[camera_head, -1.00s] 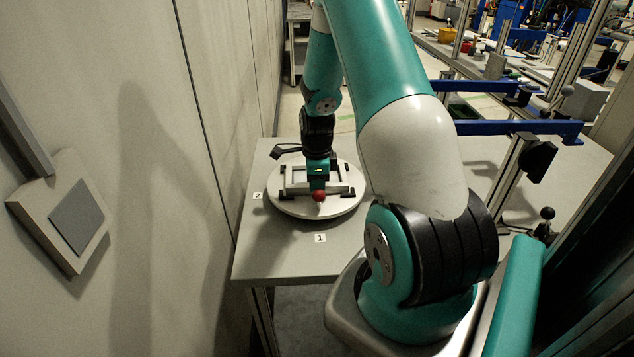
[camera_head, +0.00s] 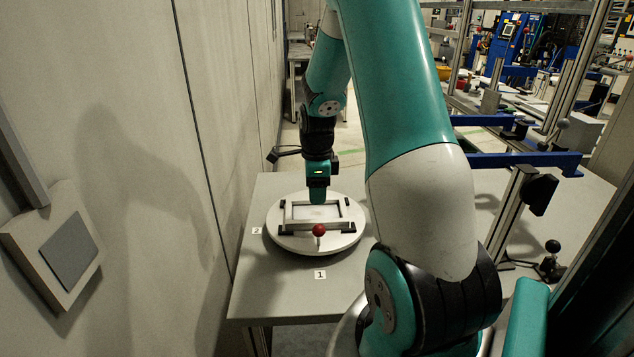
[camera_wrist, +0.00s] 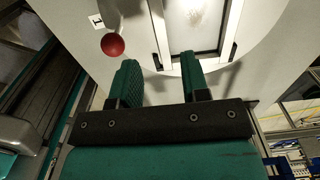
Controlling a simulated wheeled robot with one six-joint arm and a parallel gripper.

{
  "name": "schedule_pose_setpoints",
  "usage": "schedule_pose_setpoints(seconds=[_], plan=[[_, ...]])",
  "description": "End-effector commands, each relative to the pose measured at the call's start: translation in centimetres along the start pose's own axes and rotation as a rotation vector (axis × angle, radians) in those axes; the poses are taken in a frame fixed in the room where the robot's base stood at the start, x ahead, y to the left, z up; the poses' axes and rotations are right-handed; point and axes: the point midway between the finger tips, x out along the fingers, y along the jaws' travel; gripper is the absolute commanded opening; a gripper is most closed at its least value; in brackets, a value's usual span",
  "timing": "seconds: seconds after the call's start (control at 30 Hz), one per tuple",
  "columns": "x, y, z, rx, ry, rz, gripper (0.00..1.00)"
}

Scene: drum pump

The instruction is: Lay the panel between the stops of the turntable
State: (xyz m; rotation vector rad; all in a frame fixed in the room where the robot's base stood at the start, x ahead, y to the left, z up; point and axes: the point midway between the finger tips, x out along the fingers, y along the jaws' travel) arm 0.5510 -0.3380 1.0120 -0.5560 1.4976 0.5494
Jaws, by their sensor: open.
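The white round turntable (camera_head: 285,238) stands on the grey table, with black-ended stops and a red ball knob (camera_head: 319,230) on its near side. The panel (camera_head: 318,212), a light plate in a rectangular frame, lies on the turntable and looks flat between the stops. Whether it touches them I cannot tell. My gripper (camera_head: 317,198) is above the panel's far part and hides some of its edge. In the wrist view my gripper (camera_wrist: 159,66) has its two green fingers apart with nothing between them. The panel (camera_wrist: 190,28) and red knob (camera_wrist: 112,45) lie beyond the fingertips.
The grey table (camera_head: 262,290) carries number labels, 1 (camera_head: 320,275) in front and 2 at left. A wall runs close along the left. At right, blue clamp arms (camera_head: 525,160) and a metal post rise near the table. The table's front is clear.

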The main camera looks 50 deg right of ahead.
Motion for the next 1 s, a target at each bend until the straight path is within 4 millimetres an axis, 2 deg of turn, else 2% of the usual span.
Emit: schedule_pose_setpoints(seconds=[0.1, 0.2, 0.4, 0.47, 0.57, 0.67, 0.7, 0.77, 0.8, 0.9, 1.0], plan=[[-2.0, -0.1, 0.0, 0.0, -0.001, -0.004, 0.42], [-3.0, -0.1, 0.0, 0.0, 0.0, -0.002, 0.42], [-3.8, 0.1, 0.1, -0.009, -0.001, 0.0, 0.42], [-4.1, 0.6, 0.9, -0.06, -0.008, -0.002, 0.42], [-5.7, 3.0, 4.3, -0.308, -0.041, -0.013, 0.42], [-8.1, 8.3, 9.5, -0.768, -0.1, -0.035, 0.42], [-9.2, 11.3, 11.4, -0.992, -0.129, -0.049, 0.42], [-10.6, 16.1, 13.8, -1.342, -0.176, -0.074, 0.42], [-11.4, 19.3, 14.8, -1.572, -0.206, -0.095, 0.42], [-13.0, 27.0, 15.9, -2.103, -0.284, -0.159, 0.42], [-13.9, 33.0, 15.3, -2.53, -0.353, -0.23, 0.42]])
